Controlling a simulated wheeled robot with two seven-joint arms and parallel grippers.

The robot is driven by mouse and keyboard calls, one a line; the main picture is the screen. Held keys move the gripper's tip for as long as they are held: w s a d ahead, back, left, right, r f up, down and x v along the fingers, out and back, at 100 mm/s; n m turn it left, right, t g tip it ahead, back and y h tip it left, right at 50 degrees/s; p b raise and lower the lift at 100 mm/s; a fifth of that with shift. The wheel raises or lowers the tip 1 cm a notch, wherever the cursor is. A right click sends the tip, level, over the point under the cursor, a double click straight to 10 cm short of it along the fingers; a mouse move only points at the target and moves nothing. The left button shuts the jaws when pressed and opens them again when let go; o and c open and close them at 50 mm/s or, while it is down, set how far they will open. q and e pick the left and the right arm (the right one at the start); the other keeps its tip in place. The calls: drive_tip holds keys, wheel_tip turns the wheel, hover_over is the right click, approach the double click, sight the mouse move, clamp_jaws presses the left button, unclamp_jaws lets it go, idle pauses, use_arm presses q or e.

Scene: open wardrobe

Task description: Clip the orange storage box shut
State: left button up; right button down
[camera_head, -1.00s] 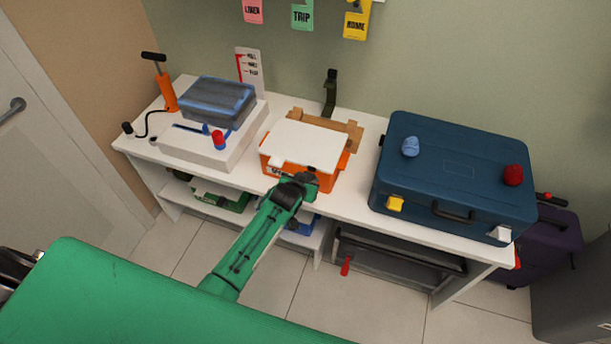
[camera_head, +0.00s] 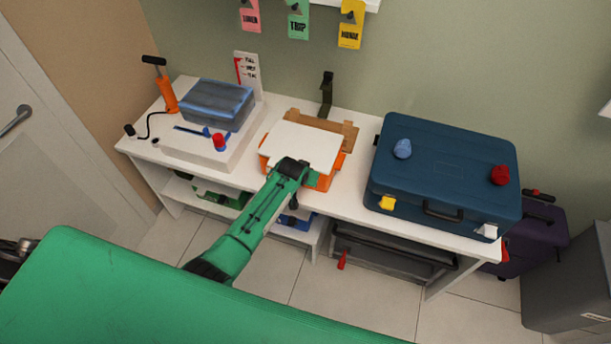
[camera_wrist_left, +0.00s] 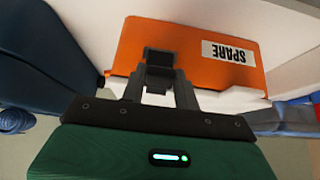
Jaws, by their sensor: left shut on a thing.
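The orange storage box (camera_head: 329,182) stands on the white bench with its white lid (camera_head: 305,142) lying on top. In the left wrist view its orange front (camera_wrist_left: 190,52) appears upside down with a SPARE label. My left gripper (camera_wrist_left: 160,72) is at this front, by the lid's edge (camera_wrist_left: 238,97), and is shut on a white part there, apparently the lid's clip (camera_wrist_left: 155,99). The fingers hide most of that part. In the head view my left wrist covers the box's front. My right gripper is in neither view.
A blue suitcase (camera_head: 445,170) stands close on the right. A white case (camera_head: 215,150) with a blue-grey packed bag (camera_head: 217,104) is on the left. Brown cardboard (camera_head: 340,130) lies behind the box. A narrow strip of bench is clear on either side.

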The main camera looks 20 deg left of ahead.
use_arm(q)
drive_tip(key=shift+f, duration=0.1)
drive_tip(key=o, duration=1)
drive_tip(key=shift+s, duration=0.1)
drive_tip(key=b+v, duration=0.2)
drive_tip(key=v, duration=1.1)
drive_tip(key=shift+s+r, duration=0.1)
drive_tip(key=shift+r, duration=0.2)
